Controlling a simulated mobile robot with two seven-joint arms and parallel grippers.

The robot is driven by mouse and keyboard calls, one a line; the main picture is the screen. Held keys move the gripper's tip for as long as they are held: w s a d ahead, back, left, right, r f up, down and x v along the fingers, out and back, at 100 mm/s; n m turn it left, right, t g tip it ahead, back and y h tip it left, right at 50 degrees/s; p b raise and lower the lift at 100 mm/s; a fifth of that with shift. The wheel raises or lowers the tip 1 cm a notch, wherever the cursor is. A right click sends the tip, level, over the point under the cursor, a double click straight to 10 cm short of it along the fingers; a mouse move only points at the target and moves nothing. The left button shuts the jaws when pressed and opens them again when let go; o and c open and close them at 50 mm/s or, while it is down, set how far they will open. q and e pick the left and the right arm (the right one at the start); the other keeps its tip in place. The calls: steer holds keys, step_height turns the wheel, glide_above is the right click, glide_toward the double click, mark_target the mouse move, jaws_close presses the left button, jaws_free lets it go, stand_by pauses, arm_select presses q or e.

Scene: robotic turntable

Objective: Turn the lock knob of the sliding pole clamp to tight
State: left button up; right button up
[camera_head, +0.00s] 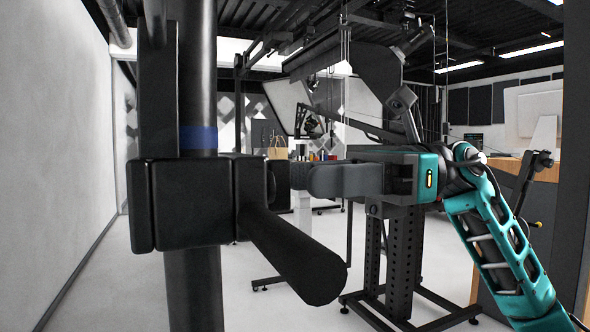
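The sliding pole clamp (185,203) is a black block close in front of me, around a dark vertical pole (198,85). A thick black cylindrical handle (295,255), apparently the lock knob, sticks out from the clamp's right side toward the lower right. My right gripper (300,178) comes in from the right, with its grey fingers pointing left at the clamp's right side, just above the handle. The fingers overlap edge-on, so their gap is hidden. I cannot tell whether the fingertips touch the clamp. My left gripper is not in view.
A blue band (198,137) circles the pole above the clamp. A white wall (55,150) runs along the left. A black stand (405,265) is on the floor behind my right gripper. A wooden-edged counter (545,172) is at the right. Pale floor lies open beyond the pole.

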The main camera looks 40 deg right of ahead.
mark_target(289, 180)
steer(key=shift+x, duration=1.6)
steer(key=c, duration=0.7)
